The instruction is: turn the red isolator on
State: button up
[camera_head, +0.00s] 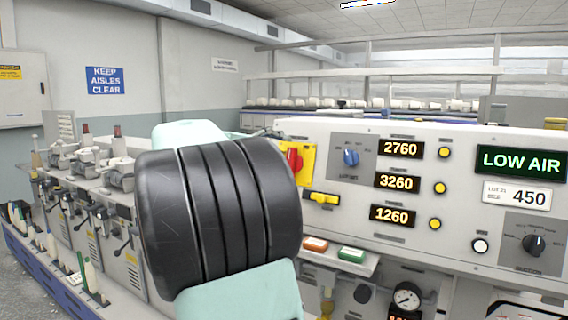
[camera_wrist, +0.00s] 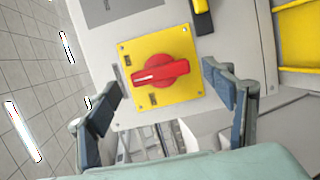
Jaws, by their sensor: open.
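The red isolator (camera_wrist: 160,71) is a rotary handle on a square yellow plate (camera_wrist: 183,96). In the wrist view its handle lies nearly level, tilted slightly, with a pale mark towards the left. The small dark labels on the plate are unreadable. My gripper (camera_wrist: 162,81) is open, one finger left and one right of the plate, with nothing between the pads; I cannot tell how far off the handle is. In the head view the red isolator (camera_head: 293,158) shows at the panel's left end, partly hidden by my arm. My gripper is mostly hidden there.
A yellow switch (camera_head: 324,199) sits below the isolator and a blue knob (camera_head: 351,157) to its right. The grey panel (camera_head: 400,240) carries lit displays and a LOW AIR sign (camera_head: 521,162). Orange (camera_head: 315,244) and green (camera_head: 351,254) buttons are on a ledge below.

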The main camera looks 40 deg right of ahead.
jog(key=v, duration=1)
jog(key=shift+a, duration=0.15)
jog(key=shift+w, duration=0.1)
